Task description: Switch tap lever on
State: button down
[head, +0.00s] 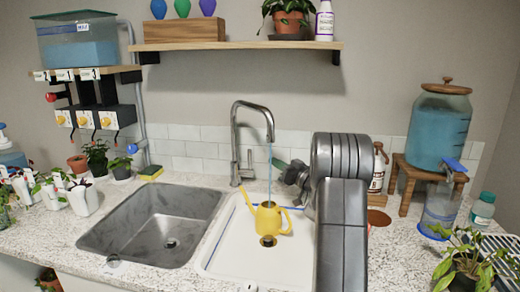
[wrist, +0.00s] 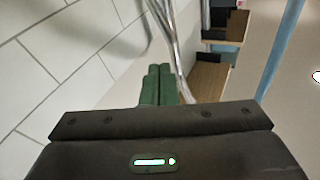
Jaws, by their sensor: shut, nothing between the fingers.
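The steel tap (head: 236,140) stands upright behind the sinks, its arched spout over the white right basin. Its small lever (head: 249,159) sticks up at the right of the tap's base. A thin blue stream of water (head: 270,175) runs from the spout into a yellow watering can (head: 268,219) standing in the white basin. My gripper (head: 279,165) is just right of the lever, apart from it in the head view. Its green fingers (wrist: 156,82) are pressed together and empty in the wrist view, beside the steel tap (wrist: 178,40); contact is unclear there.
My arm hides part of the counter right of the basin. A steel sink (head: 150,228) lies to the left. A brown bottle (head: 378,170) and a blue water dispenser (head: 440,125) stand to the right. A wooden shelf (head: 235,45) hangs above the tap.

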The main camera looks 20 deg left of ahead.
jog(key=w+r+m+p, duration=0.1)
jog(key=w+m+p, duration=0.1)
jog(key=m+p, duration=0.15)
jog(key=r+m+g+p, duration=0.1)
jog(key=m+p, duration=0.6)
jog(key=m, duration=0.2)
send_over(249, 163)
jog(key=w+d, duration=0.3)
jog(key=w, duration=0.2)
jog(key=shift+s+a+f+p, duration=0.15)
jog(key=shift+s+f, duration=0.15)
jog(key=shift+s, duration=0.7)
jog(key=shift+s+d+f+p, duration=0.15)
jog(key=shift+s+f, duration=0.1)
jog(key=shift+s, duration=0.7)
jog(key=shift+a, duration=0.1)
